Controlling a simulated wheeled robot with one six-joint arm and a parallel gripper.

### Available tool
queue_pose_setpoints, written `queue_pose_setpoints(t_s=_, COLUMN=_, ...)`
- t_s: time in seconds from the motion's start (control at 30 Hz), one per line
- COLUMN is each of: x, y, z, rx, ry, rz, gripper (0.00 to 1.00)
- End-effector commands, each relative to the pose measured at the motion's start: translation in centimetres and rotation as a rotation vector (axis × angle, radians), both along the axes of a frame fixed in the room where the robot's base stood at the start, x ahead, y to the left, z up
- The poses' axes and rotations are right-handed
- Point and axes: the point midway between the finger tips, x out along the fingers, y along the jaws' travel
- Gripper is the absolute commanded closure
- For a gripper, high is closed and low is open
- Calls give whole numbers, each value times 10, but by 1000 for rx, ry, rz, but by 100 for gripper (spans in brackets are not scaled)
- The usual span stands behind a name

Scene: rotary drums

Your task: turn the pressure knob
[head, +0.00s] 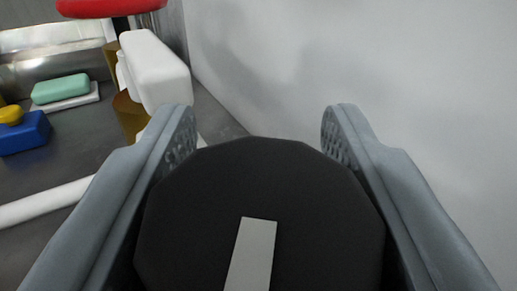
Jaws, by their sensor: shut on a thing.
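The pressure knob (190,215) is a large black round knob with flat facets along its edge, at the bottom middle of the head view. A light grey pointer stripe (252,255) runs on its face, tilted slightly from vertical. My gripper (260,135) has one grey finger on each side of the knob and is shut on it. The lower part of the knob is cut off by the picture's edge. The contact faces between fingers and knob are mostly hidden.
A plain light wall (400,70) rises close on the right. On the left, a white block (155,68), a red disc-like thing (110,7), a green block (60,88), a blue block (25,133) and a white rod (45,203) show over a dark surface (75,150).

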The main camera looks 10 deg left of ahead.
Motion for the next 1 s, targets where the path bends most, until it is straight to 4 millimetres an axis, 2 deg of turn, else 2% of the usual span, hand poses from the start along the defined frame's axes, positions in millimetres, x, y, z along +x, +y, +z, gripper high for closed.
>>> queue_pose_setpoints(t_s=0.3, x=0, y=0, z=2, rx=-2, ry=-3, rz=0, gripper=80)
queue_pose_setpoints(t_s=0.33, x=0, y=0, z=2, rx=-2, ry=-3, rz=0, gripper=55)
queue_pose_setpoints(t_s=0.43, x=0, y=0, z=2, rx=-1, ry=-2, rz=0, gripper=36)
queue_pose_setpoints(t_s=0.77, x=-2, y=-1, z=1, rx=-1, ry=-2, rz=0, gripper=35)
queue_pose_setpoints(t_s=0.87, x=-9, y=-2, z=1, rx=-1, ry=-2, rz=-1, gripper=35)
queue_pose_setpoints(t_s=1.0, x=-29, y=-5, z=1, rx=0, ry=-2, rz=-3, gripper=35)
